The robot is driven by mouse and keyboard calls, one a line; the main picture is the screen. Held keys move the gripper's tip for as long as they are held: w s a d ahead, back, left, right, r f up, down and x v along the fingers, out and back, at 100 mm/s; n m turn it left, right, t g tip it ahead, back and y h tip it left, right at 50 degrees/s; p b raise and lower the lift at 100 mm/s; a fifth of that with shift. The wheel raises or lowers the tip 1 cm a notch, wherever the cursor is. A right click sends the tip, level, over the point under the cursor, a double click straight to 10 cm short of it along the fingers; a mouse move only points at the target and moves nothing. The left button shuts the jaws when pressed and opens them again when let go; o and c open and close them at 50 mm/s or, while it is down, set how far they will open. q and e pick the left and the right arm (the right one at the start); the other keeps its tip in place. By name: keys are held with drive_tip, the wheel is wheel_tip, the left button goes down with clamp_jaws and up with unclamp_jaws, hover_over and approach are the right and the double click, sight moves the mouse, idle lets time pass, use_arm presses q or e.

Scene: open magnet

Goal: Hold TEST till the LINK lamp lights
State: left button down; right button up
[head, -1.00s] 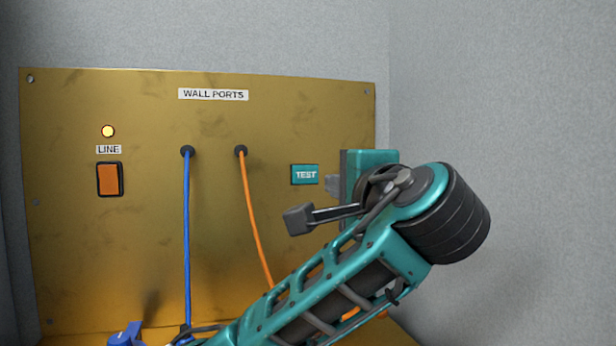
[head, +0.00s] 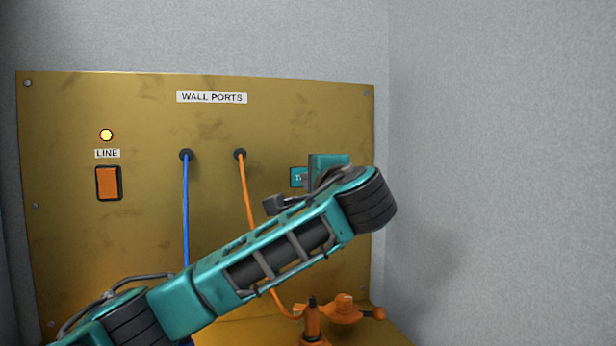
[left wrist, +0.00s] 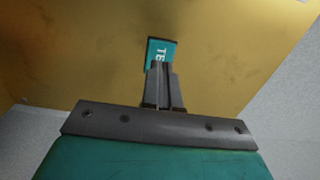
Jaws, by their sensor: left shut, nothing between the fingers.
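The teal TEST button (head: 296,178) is on the right part of the brass wall panel. In the head view my left gripper (head: 306,178) covers its right side. In the left wrist view the button (left wrist: 157,50) shows just beyond the fingertips of my left gripper (left wrist: 161,66). The fingers are shut with nothing between them and overlap the button's lower edge in that view. I cannot tell whether they touch it. No lamp labelled LINK shows. My right gripper is not in view.
The brass panel (head: 70,240) bears a lit yellow lamp (head: 106,135) labelled LINE above an orange switch (head: 109,183). A blue cable (head: 186,215) and an orange cable (head: 246,190) hang from two ports. An orange device (head: 342,309) stands below. A grey wall (head: 500,150) bounds the right.

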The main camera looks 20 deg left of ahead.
use_arm(q)
drive_tip(key=shift+x, duration=1.15)
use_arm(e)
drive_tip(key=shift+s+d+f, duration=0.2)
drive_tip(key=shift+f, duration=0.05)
